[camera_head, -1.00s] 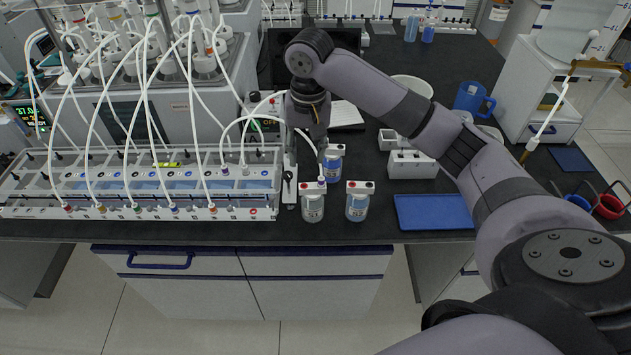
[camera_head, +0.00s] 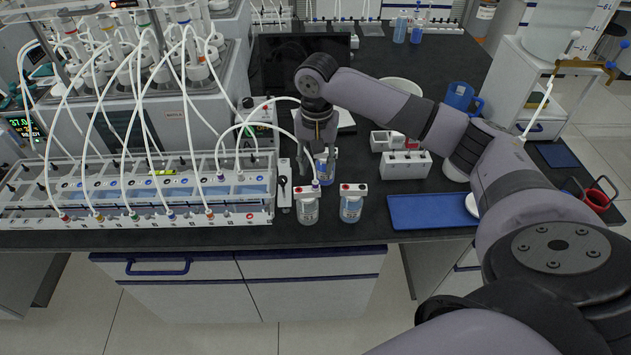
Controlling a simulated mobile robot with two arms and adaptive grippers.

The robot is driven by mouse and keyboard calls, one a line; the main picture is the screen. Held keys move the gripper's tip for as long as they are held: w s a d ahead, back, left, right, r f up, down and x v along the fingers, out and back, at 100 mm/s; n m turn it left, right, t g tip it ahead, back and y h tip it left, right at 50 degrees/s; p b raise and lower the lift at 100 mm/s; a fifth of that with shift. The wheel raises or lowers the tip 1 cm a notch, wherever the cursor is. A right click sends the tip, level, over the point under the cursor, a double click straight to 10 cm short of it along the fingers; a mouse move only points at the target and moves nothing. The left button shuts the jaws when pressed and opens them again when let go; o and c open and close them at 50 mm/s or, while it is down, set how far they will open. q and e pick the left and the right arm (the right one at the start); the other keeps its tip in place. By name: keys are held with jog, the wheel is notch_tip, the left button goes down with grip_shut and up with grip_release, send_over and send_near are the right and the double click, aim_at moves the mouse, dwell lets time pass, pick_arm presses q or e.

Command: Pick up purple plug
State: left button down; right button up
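The small purple plug (camera_head: 316,184) sits at the end of a white tube, on top of the front left bottle (camera_head: 307,208). My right gripper (camera_head: 318,168) points down just behind and above it, by the back bottle with blue liquid (camera_head: 327,178). Its fingers look spread apart, with nothing visibly held between them. The fingertips partly cover the back bottle, and whether they touch it or the tube is too small to tell. My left gripper is not in view.
Another red-capped bottle (camera_head: 351,206) stands right of the plug's bottle. The long tube rack (camera_head: 140,217) with white looping tubes is at left. A blue tray (camera_head: 432,212) and a white holder (camera_head: 405,167) are at right.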

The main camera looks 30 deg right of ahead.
aim_at(315, 181)
notch_tip(315, 181, down, 5)
jog(key=shift+w+a+f+p, duration=0.1)
jog(key=shift+f+p, duration=0.1)
jog(key=shift+p, duration=0.95)
jog(key=shift+f, duration=0.3)
jog(key=shift+c, duration=0.3)
grip_shut()
